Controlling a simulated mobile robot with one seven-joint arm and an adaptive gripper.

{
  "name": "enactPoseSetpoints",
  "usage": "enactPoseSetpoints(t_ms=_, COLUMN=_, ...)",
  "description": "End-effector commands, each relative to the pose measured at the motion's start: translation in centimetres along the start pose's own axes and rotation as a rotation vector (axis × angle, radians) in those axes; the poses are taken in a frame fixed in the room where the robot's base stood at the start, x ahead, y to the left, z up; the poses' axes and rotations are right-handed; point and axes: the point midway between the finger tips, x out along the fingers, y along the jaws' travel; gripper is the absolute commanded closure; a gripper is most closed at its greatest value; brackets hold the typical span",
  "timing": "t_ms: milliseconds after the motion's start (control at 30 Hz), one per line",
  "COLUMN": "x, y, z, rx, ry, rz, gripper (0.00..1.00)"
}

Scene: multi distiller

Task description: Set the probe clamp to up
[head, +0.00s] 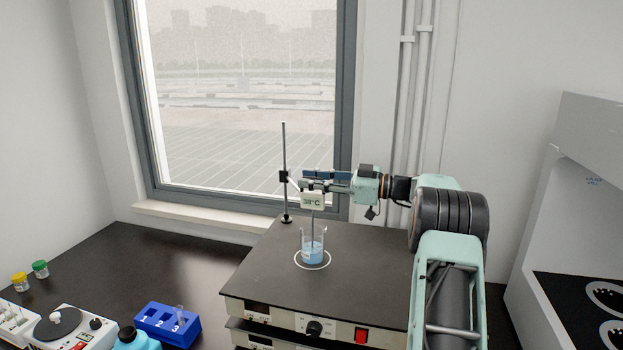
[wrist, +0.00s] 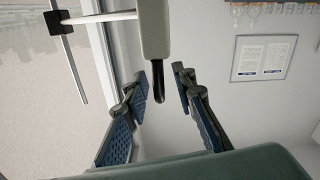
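The probe clamp is a small black block (head: 284,176) on an upright metal rod (head: 284,149). The block also shows in the wrist view (wrist: 58,20), with a pale arm running to the probe body (wrist: 154,28). The probe's grey box (head: 312,201) reads 38°C. The thin probe hangs down into a glass beaker (head: 312,240) of blue liquid. My gripper (head: 308,180) is just above the box. In the wrist view its two fingers (wrist: 161,82) are apart, with the probe's black end (wrist: 161,88) between them in the picture. I see gaps on both sides; contact is not visible.
The beaker stands on a black-topped hotplate (head: 340,285) with a knob and red switch. A blue tube rack (head: 168,325), a white device (head: 72,330) and small capped jars are at left. A white cabinet (head: 580,180) stands at right. The window is behind the rod.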

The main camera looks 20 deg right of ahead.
Motion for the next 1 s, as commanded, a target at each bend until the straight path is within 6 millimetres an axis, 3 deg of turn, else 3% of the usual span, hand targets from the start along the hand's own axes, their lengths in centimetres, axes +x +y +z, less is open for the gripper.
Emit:
enactPoseSetpoints(t_ms=133, x=0.0, y=0.0, z=0.0, rx=0.0, ry=0.0, rz=0.0, gripper=0.77)
enactPoseSetpoints(t_ms=367, x=0.0, y=0.0, z=0.0, rx=0.0, ry=-0.001, rz=0.0, gripper=1.0)
enactPoseSetpoints(t_ms=767, x=-0.1, y=0.1, z=-0.2, rx=-0.002, ry=0.0, rz=0.003, gripper=1.0)
enactPoseSetpoints(t_ms=867, x=-0.1, y=0.5, z=-1.4, rx=-0.009, ry=0.0, rz=0.004, gripper=1.0)
enactPoseSetpoints(t_ms=1000, x=-0.2, y=1.2, z=-5.2, rx=-0.014, ry=0.002, rz=0.007, gripper=1.0)
